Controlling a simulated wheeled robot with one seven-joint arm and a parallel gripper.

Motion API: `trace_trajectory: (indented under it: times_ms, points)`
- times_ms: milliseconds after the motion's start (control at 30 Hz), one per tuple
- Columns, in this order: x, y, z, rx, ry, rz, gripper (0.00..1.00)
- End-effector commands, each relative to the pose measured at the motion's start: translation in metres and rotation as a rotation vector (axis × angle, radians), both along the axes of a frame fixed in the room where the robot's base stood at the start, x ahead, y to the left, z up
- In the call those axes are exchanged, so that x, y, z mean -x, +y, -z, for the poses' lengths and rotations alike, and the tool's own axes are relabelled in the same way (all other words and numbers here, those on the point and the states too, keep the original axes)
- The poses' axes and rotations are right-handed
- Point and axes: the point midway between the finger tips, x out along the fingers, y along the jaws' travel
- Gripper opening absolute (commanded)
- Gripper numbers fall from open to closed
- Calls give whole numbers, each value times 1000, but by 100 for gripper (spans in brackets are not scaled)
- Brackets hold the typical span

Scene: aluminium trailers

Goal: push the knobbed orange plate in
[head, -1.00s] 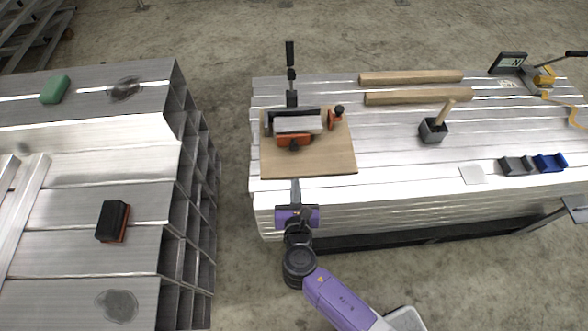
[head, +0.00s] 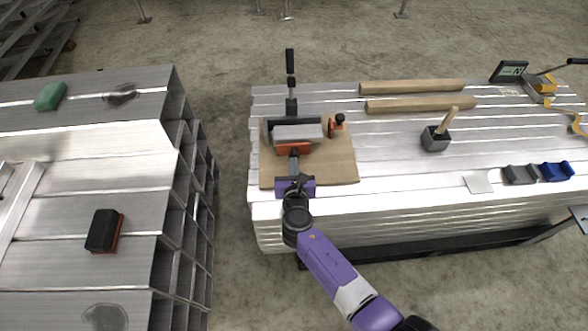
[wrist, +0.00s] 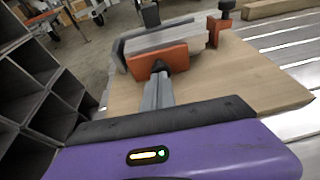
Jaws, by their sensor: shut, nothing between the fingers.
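The orange plate (head: 308,149) sits at the front of a clamp-like fixture on a wooden board. It also shows in the wrist view (wrist: 178,53), with a dark knob (wrist: 158,66) on its near face. My gripper (head: 294,161) is shut and empty, its fingers pointing straight at the knob. In the wrist view the fingertips (wrist: 159,77) are at the knob and cover part of it; I cannot tell whether they touch. A pale metal block (head: 298,133) lies directly behind the plate.
A smaller orange piece with a black knob (head: 338,125) stands at the board's right. A black upright handle (head: 290,68) rises behind the fixture. The wooden board (head: 335,170) lies on stacked aluminium. A mallet (head: 436,138) and wooden bars (head: 420,104) are to the right.

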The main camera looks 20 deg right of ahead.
Motion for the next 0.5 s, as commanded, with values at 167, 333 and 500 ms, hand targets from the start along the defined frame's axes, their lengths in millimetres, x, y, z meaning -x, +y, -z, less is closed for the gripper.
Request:
trace_trajectory:
  times_ms: [167,333,500]
  points:
    - [0,0,0,0,0,0,0]
    - [-11,-3,1,0,-1,1,0]
    - [-35,-11,1,-1,-1,2,0]
